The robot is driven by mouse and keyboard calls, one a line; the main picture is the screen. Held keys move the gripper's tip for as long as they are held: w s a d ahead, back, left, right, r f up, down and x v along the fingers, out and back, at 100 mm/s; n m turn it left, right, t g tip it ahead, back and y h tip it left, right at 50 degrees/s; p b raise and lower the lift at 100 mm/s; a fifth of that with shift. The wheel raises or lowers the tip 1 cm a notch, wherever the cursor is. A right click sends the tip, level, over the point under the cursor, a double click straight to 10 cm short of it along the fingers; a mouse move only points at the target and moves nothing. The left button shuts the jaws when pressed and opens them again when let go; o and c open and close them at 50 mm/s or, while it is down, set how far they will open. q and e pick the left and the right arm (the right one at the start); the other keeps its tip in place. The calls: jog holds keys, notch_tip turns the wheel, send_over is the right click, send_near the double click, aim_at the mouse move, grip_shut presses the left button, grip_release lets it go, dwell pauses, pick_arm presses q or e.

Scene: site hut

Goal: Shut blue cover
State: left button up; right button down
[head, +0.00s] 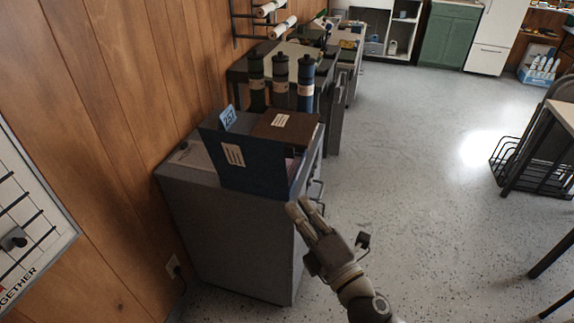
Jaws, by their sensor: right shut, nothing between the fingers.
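The dark blue cover (250,162) with a white label stands raised and slightly tilted on top of a grey cabinet (215,218). It hides most of what lies behind it; a little pinkish stuff shows at its right edge. A brown cover (289,126) with a white label lies flat just behind it. My right gripper (305,206) is in front of the cabinet's right side, lower right of the blue cover. Its fingers are together and empty, and it appears apart from the cover. My left gripper is not in view.
A blue number tag (228,117) stands behind the cover's upper left. Several dark cylinders (280,80) stand beyond the brown cover. A wooden wall (100,80) borders the cabinet on the left. Open floor (420,150) lies to the right, with a black wire basket (525,168) further right.

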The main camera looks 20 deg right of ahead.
jog(key=p, duration=0.3)
send_near(276, 151)
jog(key=a, duration=0.3)
jog(key=w, duration=0.1)
jog(key=w+d, duration=0.1)
jog(key=w+d+r, duration=0.1)
jog(key=w, duration=0.1)
jog(key=shift+p, duration=0.35)
